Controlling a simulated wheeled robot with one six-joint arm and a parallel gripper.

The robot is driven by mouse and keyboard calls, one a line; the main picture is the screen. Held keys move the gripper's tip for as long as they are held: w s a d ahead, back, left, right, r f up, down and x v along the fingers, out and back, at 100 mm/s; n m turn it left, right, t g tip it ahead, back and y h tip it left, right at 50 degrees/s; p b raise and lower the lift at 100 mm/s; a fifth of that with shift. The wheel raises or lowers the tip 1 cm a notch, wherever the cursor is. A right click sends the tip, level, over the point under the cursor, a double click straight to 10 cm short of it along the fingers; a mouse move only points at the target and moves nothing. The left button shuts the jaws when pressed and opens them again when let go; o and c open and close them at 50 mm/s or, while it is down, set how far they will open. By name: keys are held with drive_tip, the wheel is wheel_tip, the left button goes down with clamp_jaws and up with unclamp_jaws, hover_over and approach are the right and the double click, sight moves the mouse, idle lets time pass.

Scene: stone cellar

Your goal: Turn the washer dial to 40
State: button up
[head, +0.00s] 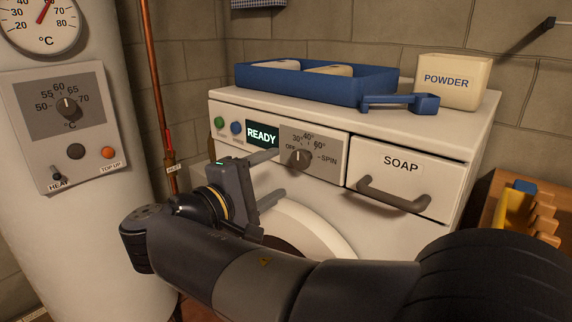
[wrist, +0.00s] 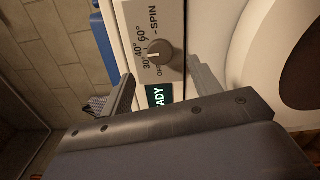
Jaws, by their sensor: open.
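The washer dial (head: 300,159) is a round grey knob on a grey plate marked OFF, 30, 40, 60 and SPIN. Its pale mark points up in the head view, toward the 30 and 40 side; I cannot tell the exact setting. The dial also shows in the wrist view (wrist: 159,52), beyond my fingers and clear of them. My gripper (head: 268,176) is open and empty in front of the washer panel, left of the dial. In the wrist view my gripper (wrist: 161,74) has its fingers spread wide, with the dial ahead of the gap.
The lit READY display (head: 262,136) is left of the dial. The SOAP drawer (head: 402,172) with its protruding handle (head: 393,194) is to the right. A blue tray (head: 315,86), a blue scoop (head: 401,104) and a POWDER box (head: 450,82) stand on top. A boiler (head: 90,220) stands left.

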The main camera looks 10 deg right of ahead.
sight(299, 161)
drive_tip(key=shift+v, duration=1.75)
drive_tip(key=shift+d, duration=0.1)
drive_tip(key=b+x, duration=0.1)
drive_tip(key=x, duration=0.9)
drive_tip(key=shift+w+d, duration=0.25)
drive_tip(key=shift+d, duration=0.05)
drive_tip(key=shift+a, duration=0.15)
